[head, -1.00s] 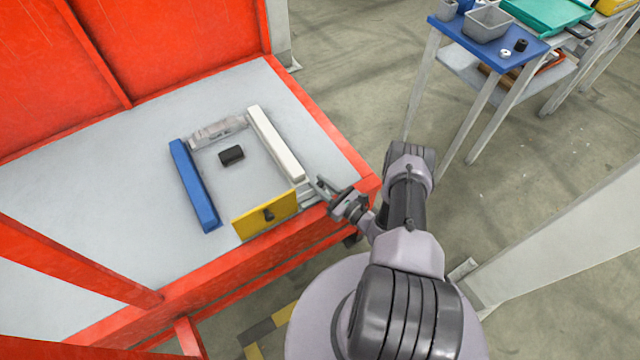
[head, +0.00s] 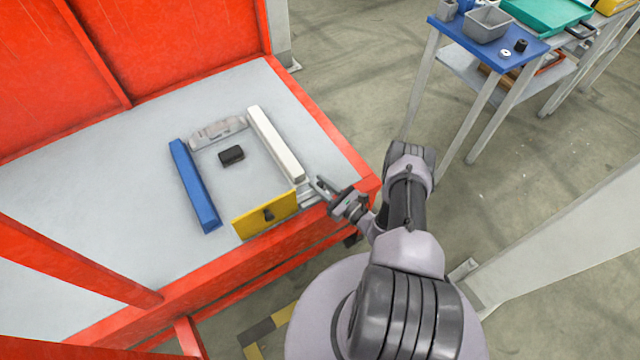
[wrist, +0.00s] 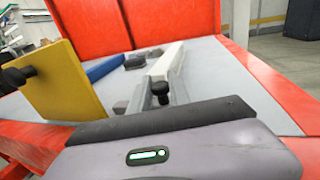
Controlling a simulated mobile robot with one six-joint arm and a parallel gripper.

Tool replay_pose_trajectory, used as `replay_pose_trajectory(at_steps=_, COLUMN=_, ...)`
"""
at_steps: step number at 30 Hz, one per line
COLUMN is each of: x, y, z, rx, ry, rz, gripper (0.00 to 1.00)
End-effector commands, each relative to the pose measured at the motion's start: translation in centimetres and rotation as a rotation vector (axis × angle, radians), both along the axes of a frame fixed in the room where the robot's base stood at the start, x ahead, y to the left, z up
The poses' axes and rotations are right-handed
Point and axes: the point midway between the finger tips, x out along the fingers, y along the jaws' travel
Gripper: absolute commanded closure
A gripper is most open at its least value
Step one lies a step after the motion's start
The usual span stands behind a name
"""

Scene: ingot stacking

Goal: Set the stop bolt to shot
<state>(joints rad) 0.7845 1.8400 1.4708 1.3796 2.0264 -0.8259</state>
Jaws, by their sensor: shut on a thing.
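The stop bolt shows in the wrist view as a black knob (wrist: 160,88) on a grey metal rail, just beyond my gripper body. My gripper (head: 320,187) is at the front right corner of the frame on the bench, with its jaws at the grey metal fitting (head: 308,198). It is shut on the stop bolt, though the fingertips are mostly hidden in the wrist view. A yellow plate (head: 262,216) with its own black knob (head: 268,214) stands upright at the frame's front, left of my gripper; it also shows in the wrist view (wrist: 75,90).
A white bar (head: 274,142) and a blue bar (head: 194,184) flank a black block (head: 231,155); a grey piece (head: 218,131) lies at the back. Red walls (head: 180,40) rise behind the grey bench top (head: 110,185). A blue-topped table (head: 520,60) stands at upper right.

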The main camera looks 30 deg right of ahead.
Motion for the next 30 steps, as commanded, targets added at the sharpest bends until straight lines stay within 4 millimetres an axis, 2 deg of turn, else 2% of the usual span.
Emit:
replay_pose_trajectory(at_steps=14, x=-0.1, y=0.3, z=-0.1, rx=0.001, ry=0.002, rz=0.002, gripper=1.00)
replay_pose_trajectory(at_steps=22, x=-0.2, y=4.7, z=0.0, rx=0.003, ry=0.004, rz=0.004, gripper=1.00)
replay_pose_trajectory(at_steps=25, x=-0.3, y=5.5, z=0.0, rx=0.001, ry=0.002, rz=0.003, gripper=1.00)
replay_pose_trajectory(at_steps=30, x=-0.3, y=5.6, z=-0.1, rx=0.000, ry=0.002, rz=0.005, gripper=1.00)
